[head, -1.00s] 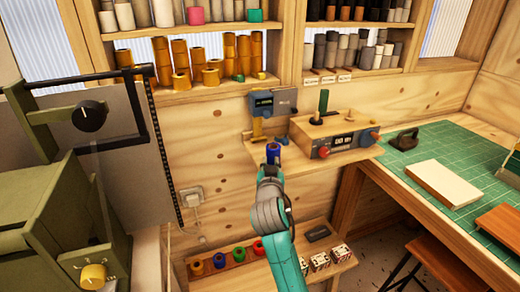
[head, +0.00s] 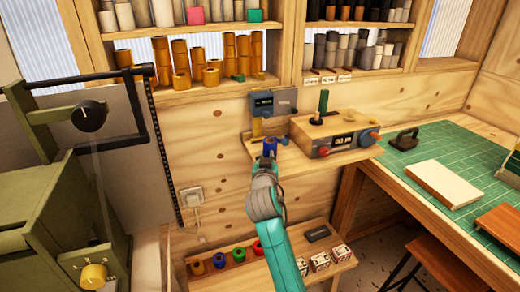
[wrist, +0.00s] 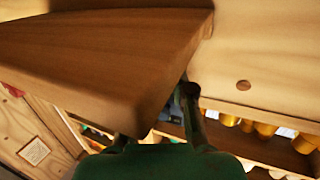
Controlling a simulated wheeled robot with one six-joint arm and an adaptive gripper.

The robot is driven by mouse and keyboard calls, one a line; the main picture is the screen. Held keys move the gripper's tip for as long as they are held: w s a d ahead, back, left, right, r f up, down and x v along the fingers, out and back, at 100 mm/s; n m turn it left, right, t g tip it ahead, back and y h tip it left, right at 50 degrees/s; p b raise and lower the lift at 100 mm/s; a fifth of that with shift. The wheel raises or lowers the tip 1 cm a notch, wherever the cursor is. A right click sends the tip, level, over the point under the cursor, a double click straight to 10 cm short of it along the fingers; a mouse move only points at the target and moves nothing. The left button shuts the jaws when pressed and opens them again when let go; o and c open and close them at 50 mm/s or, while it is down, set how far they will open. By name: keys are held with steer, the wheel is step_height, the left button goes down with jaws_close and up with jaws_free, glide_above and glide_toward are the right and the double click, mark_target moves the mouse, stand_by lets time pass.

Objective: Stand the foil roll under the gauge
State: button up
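The blue foil roll (head: 270,145) is upright at the end of my gripper (head: 268,157) in the head view. My gripper seems shut on it, though the fingers are small there. The gauge (head: 273,103), a grey box with a lit display, is on the wall above and just behind the roll. A yellow post (head: 256,127) stands below the gauge's left part. In the wrist view a wooden board (wrist: 110,60) covers much of the picture and hides the roll. One dark finger (wrist: 190,100) shows beside the board's edge.
A wooden ledge (head: 294,163) runs under the gauge. To its right is a control box (head: 345,145) with knobs and a green post (head: 323,102). Several coloured rolls sit in a rack (head: 228,258) below. The green cutting mat (head: 450,150) is at the right.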

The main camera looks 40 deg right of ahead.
steer(key=shift+w+d, duration=0.25)
steer(key=shift+w, duration=0.6)
steer(key=shift+w+d, duration=0.2)
steer(key=shift+w, duration=0.6)
steer(key=shift+w+d, duration=0.25)
steer(key=shift+w, duration=0.6)
steer(key=shift+w, duration=0.1)
steer(key=shift+f+v, duration=0.2)
steer(key=shift+v, duration=1.55)
steer(key=shift+f+v, duration=0.15)
steer(key=shift+v, duration=1.55)
steer(key=shift+a, duration=0.1)
